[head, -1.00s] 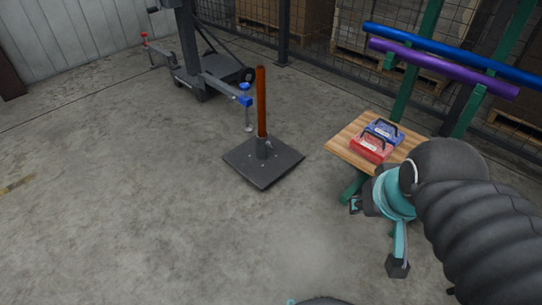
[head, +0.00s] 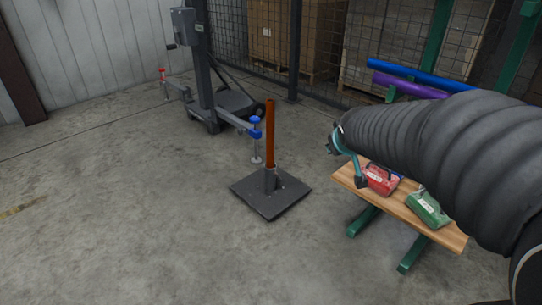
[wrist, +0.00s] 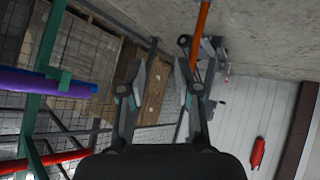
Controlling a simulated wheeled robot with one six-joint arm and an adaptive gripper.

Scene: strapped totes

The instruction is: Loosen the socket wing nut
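The orange pole (head: 270,135) stands upright in a dark socket (head: 270,180) on a square black base plate (head: 270,203) on the floor. The socket wing nut is too small to make out clearly at the socket's side. My gripper (head: 336,142) is in the air to the right of the pole, partly hidden by my arm, and apart from the socket. In the wrist view my gripper (wrist: 167,52) is open, with nothing between its fingers. The orange pole (wrist: 201,30) shows beyond the fingertips there; the socket and wing nut are not visible in that view.
A wheeled lift (head: 222,105) with a blue-tipped clamp arm stands close behind the pole. A wooden bench (head: 400,206) at right holds a red case (head: 380,181) and a green case (head: 428,208). Blue and purple tubes (head: 410,86) hang behind. The floor left and front is clear.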

